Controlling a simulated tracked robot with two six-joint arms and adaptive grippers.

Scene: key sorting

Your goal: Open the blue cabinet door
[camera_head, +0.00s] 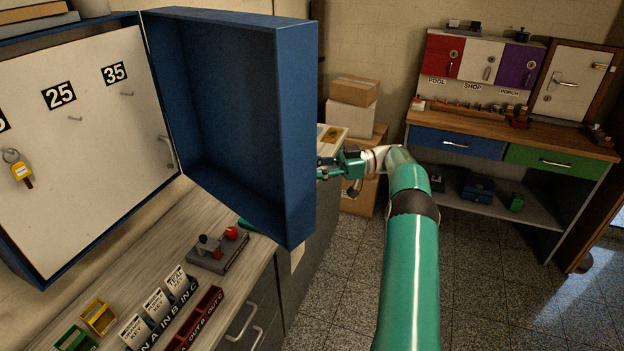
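The blue cabinet door (297,140) stands swung wide open, out over the counter and to the right of the cabinet. Its hollow inner side faces me. The open blue cabinet (85,225) shows a white key board (100,165) with numbers 25 and 35, small hooks, and a yellow-tagged key (20,172) hanging at the left. My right gripper (326,168) is just right of the door's outer edge, pointing left towards it. Its fingertips are small and may be partly hidden by the door, so I cannot tell whether it touches the door or is open. My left gripper is out of view.
The counter holds a grey device with a red knob (231,233), labelled card racks (170,310) and a yellow holder (98,316). Cardboard boxes (354,91) stand behind my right gripper. A workbench (520,131) with coloured doors and drawers is at the right. Tiled floor lies between.

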